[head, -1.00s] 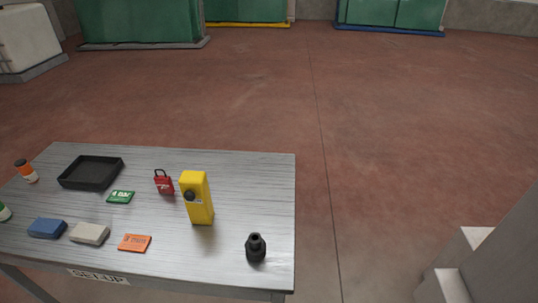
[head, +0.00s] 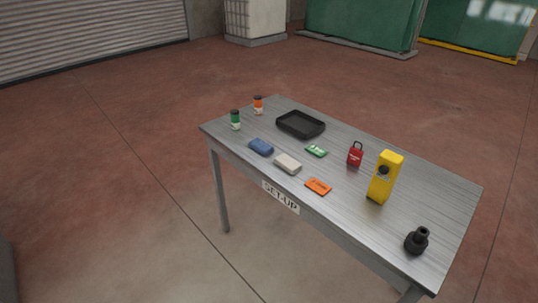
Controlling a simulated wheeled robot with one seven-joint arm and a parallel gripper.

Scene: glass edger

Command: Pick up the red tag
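A flat orange-red tag (head: 318,187) with dark print lies on the set-up table (head: 420,193), near its front edge. A similar flat green tag (head: 316,151) with white print lies behind it. A red padlock (head: 355,156) with a dark shackle and a pale label stands upright to the right of the green tag. My gripper is not in view, and nothing covers these objects.
A black tray (head: 301,124), blue block (head: 261,147), grey block (head: 288,163), green bottle (head: 235,120) and orange bottle (head: 258,105) occupy the table's left part. A yellow device (head: 385,177) and black fitting (head: 417,241) stand right. Floor around is clear.

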